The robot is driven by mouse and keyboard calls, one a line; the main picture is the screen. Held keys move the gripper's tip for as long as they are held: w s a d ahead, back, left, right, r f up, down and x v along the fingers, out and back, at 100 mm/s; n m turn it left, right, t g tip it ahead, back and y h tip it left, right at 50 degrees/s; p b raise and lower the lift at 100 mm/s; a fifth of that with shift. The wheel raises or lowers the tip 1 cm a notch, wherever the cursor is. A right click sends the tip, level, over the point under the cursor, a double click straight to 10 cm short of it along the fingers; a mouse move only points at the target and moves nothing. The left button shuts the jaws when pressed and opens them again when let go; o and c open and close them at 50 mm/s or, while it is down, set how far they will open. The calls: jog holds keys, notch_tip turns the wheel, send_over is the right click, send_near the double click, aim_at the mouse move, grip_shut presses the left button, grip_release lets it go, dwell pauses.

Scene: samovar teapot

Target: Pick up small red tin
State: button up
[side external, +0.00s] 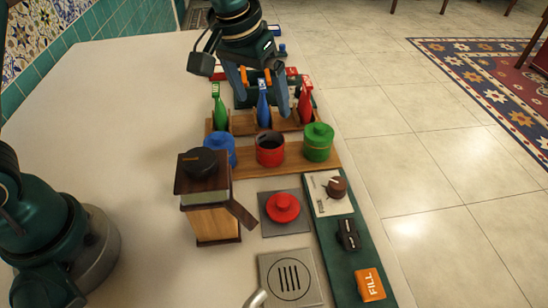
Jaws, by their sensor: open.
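The small red tin (270,150) stands upright on a wooden board between a blue tin and a green tin. Its top is uncovered and its inside looks dark. A red lid with a knob (283,208) lies on a grey square plate nearer the camera. My gripper (264,100) is open, with its fingers spread beyond the red tin, around the area of the coloured upright handles. I cannot tell whether it touches any of them. It holds nothing that I can see.
The blue tin (220,150) is partly hidden by a wooden box with a black knob (208,200). The lidded green tin (319,143) is at right. Green (220,105), blue (263,110) and red (305,105) upright items stand behind. The white table (120,120) is clear at left.

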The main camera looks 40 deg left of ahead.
jog(key=g, duration=0.2)
send_over(270, 144)
jog(key=s+d, duration=0.1)
jog(key=s, duration=0.2)
jog(key=shift+m, duration=0.3)
jog(key=f, duration=0.6)
jog(key=shift+w+d, duration=0.2)
jog(key=shift+t, duration=0.3)
jog(key=shift+w+f, duration=0.2)
jog(key=shift+f, duration=1)
jog(key=shift+w+f, duration=0.15)
jog(key=shift+f, duration=1)
